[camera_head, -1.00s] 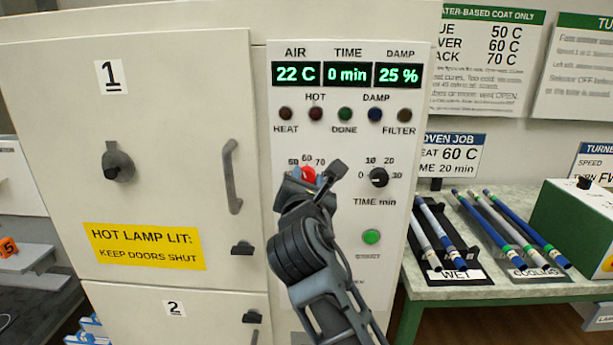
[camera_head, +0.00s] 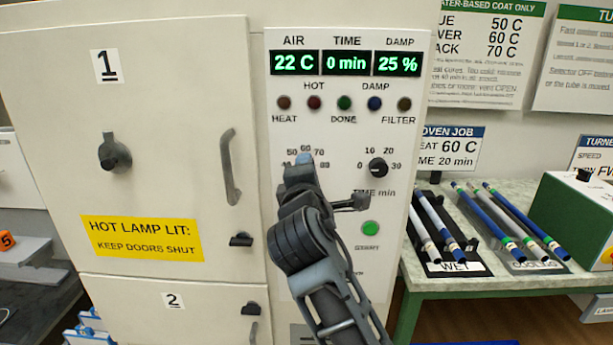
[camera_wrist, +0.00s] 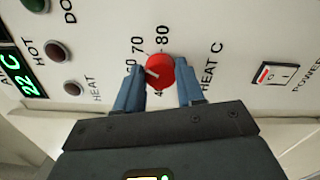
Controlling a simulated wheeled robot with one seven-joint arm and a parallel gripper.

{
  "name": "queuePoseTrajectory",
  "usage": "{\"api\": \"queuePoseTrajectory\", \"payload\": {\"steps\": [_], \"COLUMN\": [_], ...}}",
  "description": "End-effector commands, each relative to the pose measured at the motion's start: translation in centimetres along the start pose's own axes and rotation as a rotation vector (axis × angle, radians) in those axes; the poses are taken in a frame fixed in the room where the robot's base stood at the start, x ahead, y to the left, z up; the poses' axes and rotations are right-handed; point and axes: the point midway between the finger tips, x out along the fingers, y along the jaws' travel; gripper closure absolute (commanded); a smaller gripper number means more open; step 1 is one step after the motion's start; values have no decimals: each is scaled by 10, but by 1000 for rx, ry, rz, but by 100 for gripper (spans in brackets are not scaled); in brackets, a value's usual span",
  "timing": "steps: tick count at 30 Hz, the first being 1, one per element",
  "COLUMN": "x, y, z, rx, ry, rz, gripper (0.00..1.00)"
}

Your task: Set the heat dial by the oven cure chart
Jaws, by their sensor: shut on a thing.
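The red heat dial (camera_wrist: 160,71) sits between my two blue fingers in the wrist view. My gripper (camera_wrist: 160,90) is shut on it. The dial's white mark points roughly toward the 60, partly hidden by a finger. In the head view my gripper (camera_head: 304,165) covers the dial, with 50, 60 and 70 showing above it. The oven job card (camera_head: 450,147) reads heat 60 C, time 20 min. The coat chart (camera_head: 490,45), partly cut off, lists 50, 60 and 70 C. The oven panel (camera_head: 400,240) displays 22 C, 0 min and 25 %.
The black time dial (camera_head: 378,168) and green start button (camera_head: 370,228) are right of my gripper. A power switch (camera_wrist: 275,74) shows in the wrist view. Oven door handles (camera_head: 230,168) stick out at left. A table (camera_head: 520,287) with rods stands at right.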

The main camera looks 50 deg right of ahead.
Motion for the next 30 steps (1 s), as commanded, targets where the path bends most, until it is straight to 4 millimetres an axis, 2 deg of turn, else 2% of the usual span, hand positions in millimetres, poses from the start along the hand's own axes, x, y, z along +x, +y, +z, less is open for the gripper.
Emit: {"api": "queuePoseTrajectory", "payload": {"steps": [21, 30], "x": [0, 0], "y": [-7, -7], "z": [-2, -2], "rx": [676, 893], "ry": [-1, -2], "rz": [-2, -3], "gripper": [92, 92]}}
